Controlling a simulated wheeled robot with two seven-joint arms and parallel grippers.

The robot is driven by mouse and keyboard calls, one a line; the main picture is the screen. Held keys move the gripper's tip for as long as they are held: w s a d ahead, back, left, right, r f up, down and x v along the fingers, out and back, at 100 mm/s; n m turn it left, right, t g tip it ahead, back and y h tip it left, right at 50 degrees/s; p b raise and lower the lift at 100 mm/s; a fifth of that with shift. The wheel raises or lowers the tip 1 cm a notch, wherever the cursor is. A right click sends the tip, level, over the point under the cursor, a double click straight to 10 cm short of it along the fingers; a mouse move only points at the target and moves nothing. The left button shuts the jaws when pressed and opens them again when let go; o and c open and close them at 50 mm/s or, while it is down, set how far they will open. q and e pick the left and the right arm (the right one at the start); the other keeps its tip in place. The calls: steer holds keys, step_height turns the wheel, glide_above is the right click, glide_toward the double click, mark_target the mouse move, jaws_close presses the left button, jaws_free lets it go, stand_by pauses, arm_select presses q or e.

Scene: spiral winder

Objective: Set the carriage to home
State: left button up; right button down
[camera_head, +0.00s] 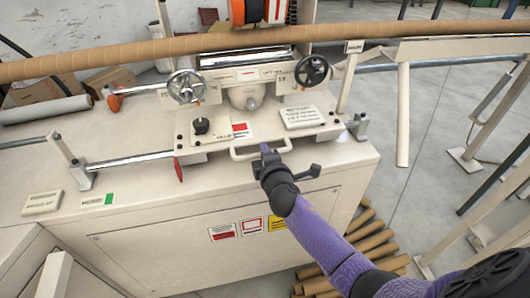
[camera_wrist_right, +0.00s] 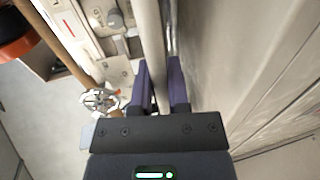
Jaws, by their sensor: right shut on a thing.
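The carriage (camera_head: 205,133) sits on a metal guide rail (camera_head: 130,160) along the cream machine bench, towards the rail's right end. It has a black knob, two handwheels above it and a pale handle bar (camera_head: 240,156) at its front. My right gripper (camera_head: 266,152) is shut on the handle bar; in the right wrist view the bar (camera_wrist_right: 150,40) runs between the purple fingers (camera_wrist_right: 160,85). A HOME label (camera_head: 97,201) with a green mark lies on the bench at left, well apart from the carriage. My left gripper is out of view.
A long brown tube (camera_head: 130,50) crosses above the machine. A red lever (camera_head: 178,170) hangs at the carriage's left front. The bench top between carriage and HOME label looks clear. Cardboard tubes (camera_head: 370,235) lie on the floor at right.

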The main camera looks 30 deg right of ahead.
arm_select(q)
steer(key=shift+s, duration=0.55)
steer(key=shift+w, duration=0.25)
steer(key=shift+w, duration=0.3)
arm_select(e)
steer(key=shift+f, duration=0.1)
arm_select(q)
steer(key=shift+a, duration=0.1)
arm_select(e)
steer(key=shift+a, duration=0.1)
